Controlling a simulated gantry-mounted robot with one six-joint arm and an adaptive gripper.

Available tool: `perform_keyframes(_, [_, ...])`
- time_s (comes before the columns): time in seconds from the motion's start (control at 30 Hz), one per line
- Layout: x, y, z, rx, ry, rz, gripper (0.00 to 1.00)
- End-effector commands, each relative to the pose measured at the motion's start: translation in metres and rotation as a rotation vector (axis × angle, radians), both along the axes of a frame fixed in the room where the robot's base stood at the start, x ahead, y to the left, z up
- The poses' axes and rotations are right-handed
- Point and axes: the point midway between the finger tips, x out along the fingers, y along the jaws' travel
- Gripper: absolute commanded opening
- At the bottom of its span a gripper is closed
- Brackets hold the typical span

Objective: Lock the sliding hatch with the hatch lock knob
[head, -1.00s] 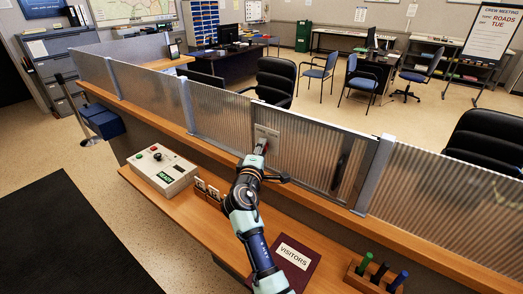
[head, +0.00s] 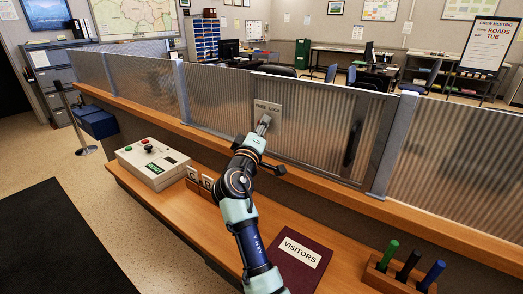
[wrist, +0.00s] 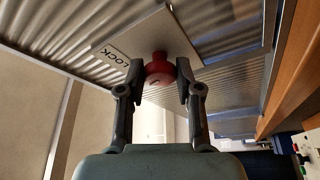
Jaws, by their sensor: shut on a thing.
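The sliding hatch (head: 318,128) is a ribbed translucent panel in the counter screen, with a dark upright handle (head: 353,143) near its right side. A pale lock plate (head: 268,107) is at its upper left; the word LOCK shows on it in the wrist view (wrist: 125,54). The red hatch lock knob (wrist: 158,68) stands out from the plate in the wrist view. My gripper (wrist: 159,77) is shut on the knob, one finger on each side. In the head view, my gripper (head: 264,125) hides the knob.
Below the screen is a wooden counter (head: 215,228) with a control box (head: 152,163), a card holder (head: 202,183), a dark red VISITORS book (head: 298,250) and a pen holder (head: 396,275). A screen post (head: 392,145) stands right of the hatch.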

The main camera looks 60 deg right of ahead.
Motion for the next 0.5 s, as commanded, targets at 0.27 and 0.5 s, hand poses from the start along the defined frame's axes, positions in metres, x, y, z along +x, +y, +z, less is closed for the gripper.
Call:
perform_keyframes(0.27, [0.0013, 0.0005, -0.0121, -0.041, -0.258, 0.001, 0.00])
perform_keyframes(0.5, [0.0023, 0.0001, -0.0073, -0.072, -0.479, 0.000, 0.00])
